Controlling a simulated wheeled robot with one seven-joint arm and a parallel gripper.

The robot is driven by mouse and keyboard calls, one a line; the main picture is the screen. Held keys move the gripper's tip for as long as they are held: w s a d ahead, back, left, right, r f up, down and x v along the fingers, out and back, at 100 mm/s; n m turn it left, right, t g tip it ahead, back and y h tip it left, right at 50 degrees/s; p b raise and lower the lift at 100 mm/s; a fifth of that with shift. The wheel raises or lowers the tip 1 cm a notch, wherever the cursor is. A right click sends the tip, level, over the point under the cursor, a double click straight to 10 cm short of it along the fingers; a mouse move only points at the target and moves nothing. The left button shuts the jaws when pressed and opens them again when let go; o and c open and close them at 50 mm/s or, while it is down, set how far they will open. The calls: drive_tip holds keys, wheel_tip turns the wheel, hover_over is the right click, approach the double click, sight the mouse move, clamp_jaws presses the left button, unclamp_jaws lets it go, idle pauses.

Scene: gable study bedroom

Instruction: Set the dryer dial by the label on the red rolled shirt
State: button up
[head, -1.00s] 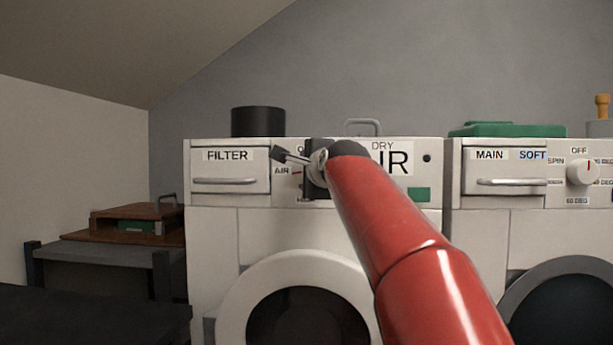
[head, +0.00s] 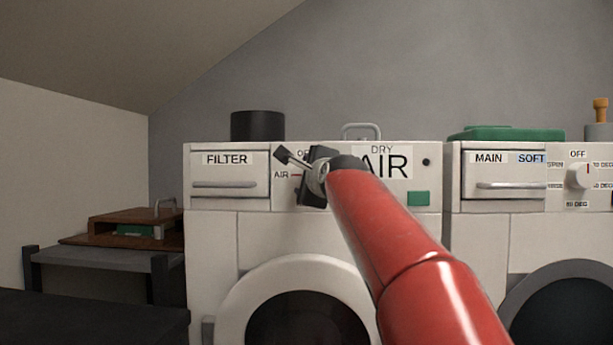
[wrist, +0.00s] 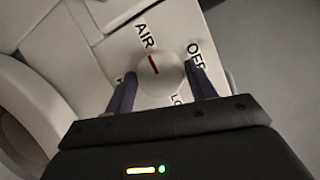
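The dryer dial (wrist: 173,82) is a pale round knob with a red mark, seen in the wrist view between my two fingers. Its mark points at the AIR lettering, and OFF stands to the right of it. My gripper (wrist: 162,75) appears shut on the dial, one finger on each side. In the head view my gripper (head: 313,178) is at the panel of the left-hand white machine (head: 225,225), tilted clockwise, and hides most of the dial. That panel's large label (head: 385,165) reads DRY AIR. The red rolled shirt is in neither view.
A second white machine (head: 453,250) stands to the right with its own dial (head: 579,176). A black cylinder (head: 257,126) and a folded green cloth (head: 508,133) sit on top. A FILTER drawer (head: 228,184) is left of my gripper. A low bench (head: 95,258) is at left.

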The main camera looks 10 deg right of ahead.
drive_tip(key=o, duration=0.3)
drive_tip(key=shift+o, duration=0.2)
drive_tip(key=s+b, duration=0.1)
drive_tip(key=s, duration=0.6)
drive_tip(key=shift+s+d, duration=0.25)
drive_tip(key=shift+s, duration=0.15)
drive_tip(key=s+f+n+g+p, duration=0.2)
drive_tip(key=s+f+n+g, duration=0.2)
drive_tip(key=s+f, duration=0.6)
drive_tip(key=s+f+n+g+p, duration=0.2)
drive_tip(key=s+f+n+g, duration=0.2)
drive_tip(key=s+f+n, duration=0.5)
drive_tip(key=s+f+n+g+h+p, duration=0.1)
drive_tip(key=s+f+n+g, duration=0.3)
drive_tip(key=f, duration=1.5)
drive_tip(key=s+n+p, duration=0.1)
drive_tip(key=s+n, duration=0.2)
drive_tip(key=s, duration=0.3)
drive_tip(key=shift+s+a+g, duration=0.3)
drive_tip(key=shift+s+a, duration=0.05)
